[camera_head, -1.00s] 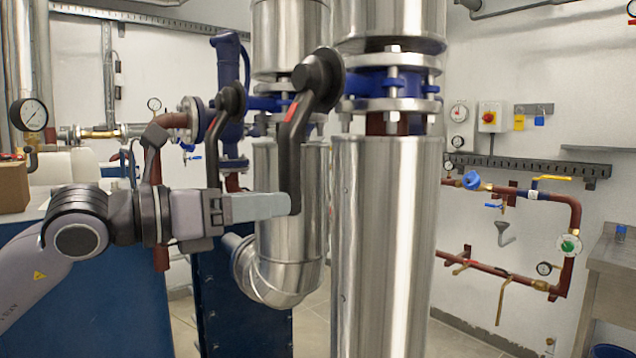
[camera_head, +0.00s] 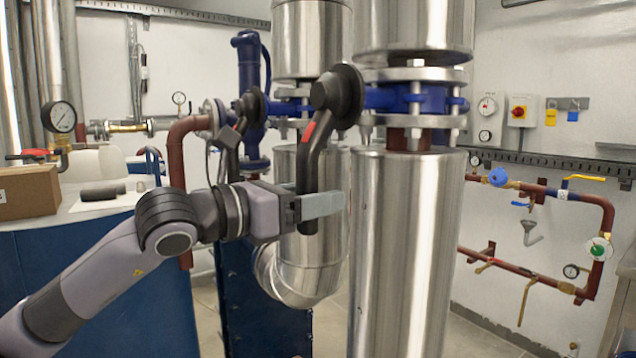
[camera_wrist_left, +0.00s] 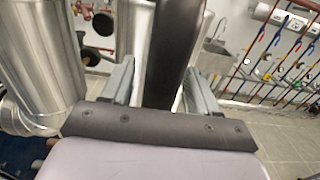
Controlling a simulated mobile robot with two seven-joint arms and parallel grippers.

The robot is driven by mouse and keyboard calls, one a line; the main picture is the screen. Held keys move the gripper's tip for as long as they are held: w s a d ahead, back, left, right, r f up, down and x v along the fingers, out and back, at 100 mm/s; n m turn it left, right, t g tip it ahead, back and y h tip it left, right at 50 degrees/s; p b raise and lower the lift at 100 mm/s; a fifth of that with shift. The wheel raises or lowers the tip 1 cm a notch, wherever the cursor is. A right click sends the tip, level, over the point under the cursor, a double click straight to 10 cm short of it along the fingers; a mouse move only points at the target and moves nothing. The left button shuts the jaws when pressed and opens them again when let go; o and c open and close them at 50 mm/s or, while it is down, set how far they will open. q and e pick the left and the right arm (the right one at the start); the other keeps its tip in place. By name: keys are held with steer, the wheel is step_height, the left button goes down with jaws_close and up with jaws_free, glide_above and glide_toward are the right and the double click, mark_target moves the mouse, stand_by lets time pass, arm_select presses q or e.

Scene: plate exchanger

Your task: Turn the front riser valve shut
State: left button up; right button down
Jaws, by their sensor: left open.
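The front riser valve has a round black hub (camera_head: 338,92) on a blue valve body (camera_head: 425,99). Its black lever (camera_head: 314,160), with a red mark near the top, hangs down, leaning slightly left at its foot. My left gripper (camera_head: 322,206) comes in from the left at the lever's lower end, jaws open. In the left wrist view the dark lever (camera_wrist_left: 168,50) stands between the two grey fingers (camera_wrist_left: 160,85), with a gap visible to the left finger; contact on the right is unclear. My right gripper is not in view.
A second black lever (camera_head: 229,145) hangs behind, left of the front one. The steel front riser (camera_head: 405,260) stands right of my gripper, and another steel pipe (camera_head: 305,265) is close behind. A cardboard box (camera_head: 28,192) sits on the left bench. Red wall piping (camera_head: 530,190) runs at right.

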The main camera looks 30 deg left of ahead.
arm_select(q)
steer(key=shift+w+d, duration=0.25)
steer(key=shift+w, duration=0.15)
jaws_close()
steer(key=shift+f, duration=0.1)
